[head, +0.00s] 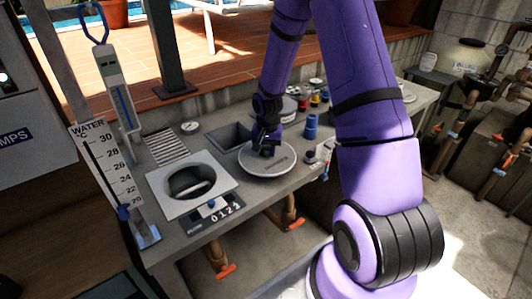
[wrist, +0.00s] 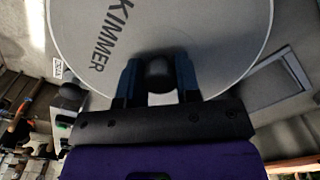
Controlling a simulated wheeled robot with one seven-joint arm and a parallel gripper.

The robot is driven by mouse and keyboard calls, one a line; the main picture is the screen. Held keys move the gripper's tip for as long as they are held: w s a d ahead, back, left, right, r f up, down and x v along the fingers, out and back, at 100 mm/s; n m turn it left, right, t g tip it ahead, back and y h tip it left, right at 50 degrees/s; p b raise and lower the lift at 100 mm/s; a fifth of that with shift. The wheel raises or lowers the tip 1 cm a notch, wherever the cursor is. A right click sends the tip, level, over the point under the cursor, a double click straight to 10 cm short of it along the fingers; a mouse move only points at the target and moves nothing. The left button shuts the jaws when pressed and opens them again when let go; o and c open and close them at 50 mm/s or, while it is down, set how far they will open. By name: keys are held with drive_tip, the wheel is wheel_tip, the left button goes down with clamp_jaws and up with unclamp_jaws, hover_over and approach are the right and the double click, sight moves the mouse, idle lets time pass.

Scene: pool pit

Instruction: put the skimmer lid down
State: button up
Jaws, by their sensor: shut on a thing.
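The skimmer lid (head: 268,161) is a round, pale grey disc with a dark knob in the middle. The wrist view shows the lid (wrist: 205,35) with the word SKIMMER partly visible, and the two fingers of my gripper (wrist: 159,82) on either side of the dark round knob. I cannot tell whether the lid touches the counter.
A white square plate with a round opening (head: 193,183) lies left on the counter (head: 165,242). A square recess (head: 230,137) is just behind the lid. A blue bottle (head: 311,126) and several small containers stand to the right. A thermometer board (head: 110,170) stands at the left.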

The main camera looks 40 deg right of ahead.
drive_tip(key=shift+f, duration=1.25)
drive_tip(key=shift+f, duration=0.1)
drive_tip(key=o, duration=1)
drive_tip(key=shift+o, duration=0.2)
